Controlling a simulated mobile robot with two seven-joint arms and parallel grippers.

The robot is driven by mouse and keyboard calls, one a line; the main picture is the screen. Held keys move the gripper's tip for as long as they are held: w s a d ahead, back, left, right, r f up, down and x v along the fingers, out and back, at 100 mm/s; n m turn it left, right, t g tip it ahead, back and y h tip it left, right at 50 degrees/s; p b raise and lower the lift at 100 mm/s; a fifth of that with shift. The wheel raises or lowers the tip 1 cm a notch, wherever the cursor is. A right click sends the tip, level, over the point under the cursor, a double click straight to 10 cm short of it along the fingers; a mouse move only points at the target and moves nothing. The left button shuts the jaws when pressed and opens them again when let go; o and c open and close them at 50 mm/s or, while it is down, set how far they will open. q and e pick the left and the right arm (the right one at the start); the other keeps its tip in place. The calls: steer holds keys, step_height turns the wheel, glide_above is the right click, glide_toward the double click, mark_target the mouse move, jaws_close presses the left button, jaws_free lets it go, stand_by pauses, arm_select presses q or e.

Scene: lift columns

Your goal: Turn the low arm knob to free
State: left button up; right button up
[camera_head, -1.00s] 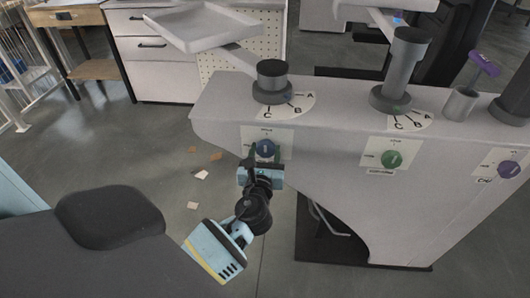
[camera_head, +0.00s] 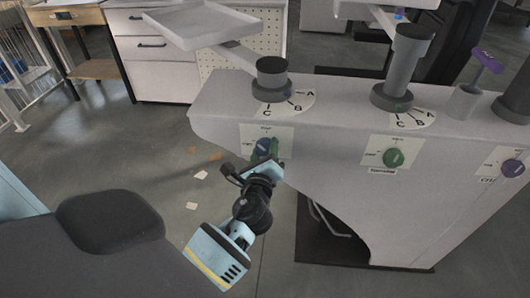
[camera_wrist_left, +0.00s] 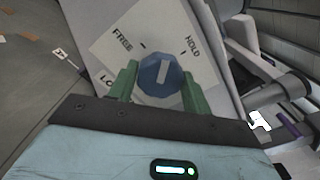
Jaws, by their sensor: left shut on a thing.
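The blue knob (camera_head: 264,146) sits on a white label plate on the front of the grey console, below the shortest column (camera_head: 271,78). It also shows in the left wrist view (camera_wrist_left: 161,75), with a white pointer mark near upright in the picture. The plate (camera_wrist_left: 112,46) there reads FREE at upper left, HOLD at upper right and a partly hidden word starting LO at lower left. The mark points between FREE and HOLD. My left gripper (camera_head: 270,157) is shut on the knob, its green fingers (camera_wrist_left: 160,88) on either side. My right gripper is out of view.
A green knob (camera_head: 393,158) and a purple knob (camera_head: 512,168) sit further right on the console (camera_head: 330,140). A taller column (camera_head: 403,65) stands above the green knob. A tray (camera_head: 205,24) reaches out at upper left. Paper scraps (camera_head: 201,175) lie on the floor.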

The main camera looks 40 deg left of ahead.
arm_select(q)
steer(key=shift+f+n, duration=0.1)
steer(key=shift+n, duration=0.9)
steer(key=n+b, duration=0.1)
steer(key=n, duration=0.2)
steer(key=shift+n+b, duration=0.3)
steer(key=shift+b, duration=0.05)
steer(key=shift+n+b, duration=0.6)
steer(key=shift+n, duration=1.4)
steer(key=o, duration=1)
steer(key=shift+c, duration=0.2)
steer(key=shift+s, duration=0.1)
